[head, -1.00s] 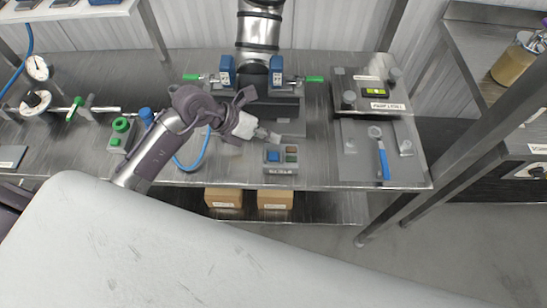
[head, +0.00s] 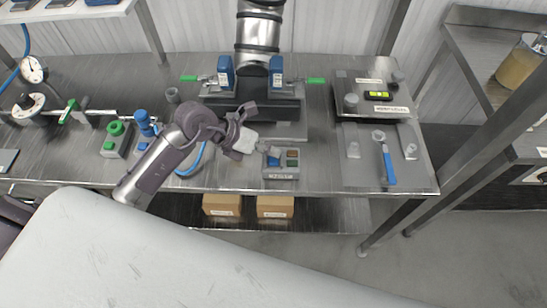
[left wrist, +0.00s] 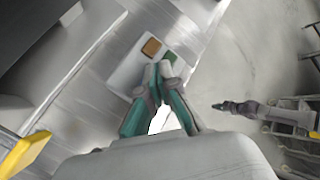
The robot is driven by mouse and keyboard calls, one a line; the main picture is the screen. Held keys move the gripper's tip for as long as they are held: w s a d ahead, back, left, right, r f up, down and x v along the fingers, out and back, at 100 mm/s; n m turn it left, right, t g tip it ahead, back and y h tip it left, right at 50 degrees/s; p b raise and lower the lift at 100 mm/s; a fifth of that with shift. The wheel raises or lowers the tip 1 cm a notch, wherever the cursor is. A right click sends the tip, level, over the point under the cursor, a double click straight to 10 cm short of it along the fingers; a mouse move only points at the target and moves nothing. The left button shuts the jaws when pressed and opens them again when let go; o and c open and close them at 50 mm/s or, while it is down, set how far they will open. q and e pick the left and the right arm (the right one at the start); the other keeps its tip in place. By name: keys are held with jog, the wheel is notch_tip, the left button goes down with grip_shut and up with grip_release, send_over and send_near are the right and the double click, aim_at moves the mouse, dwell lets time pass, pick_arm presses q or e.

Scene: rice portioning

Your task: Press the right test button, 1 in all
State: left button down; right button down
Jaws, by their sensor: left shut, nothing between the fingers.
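The test button box (head: 281,172) is a small grey box with a label on its front edge, near the table's front edge. A blue button (head: 273,161) is on its left half, and two small coloured squares, brownish and green, are on its right. My left gripper (head: 270,151) is shut and empty, with its tips over the blue button's far side. I cannot tell if they touch it.
A dark machine with two blue blocks (head: 226,72) and green handles stands behind the box. A green-button box (head: 115,138) and a blue fitting are left. A tray with a blue-handled tool (head: 388,165) is right. Cardboard boxes (head: 275,207) sit on the shelf below.

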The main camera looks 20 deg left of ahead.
pick_arm(q)
jog(key=shift+f, duration=0.1)
dwell(0.7)
jog(key=shift+f+b, duration=0.3)
jog(key=shift+f, duration=0.05)
jog(key=shift+f+b, duration=0.35)
jog(key=shift+f, duration=0.15)
dwell(0.6)
jog(key=shift+r, duration=0.15)
jog(key=shift+r+p, duration=0.8)
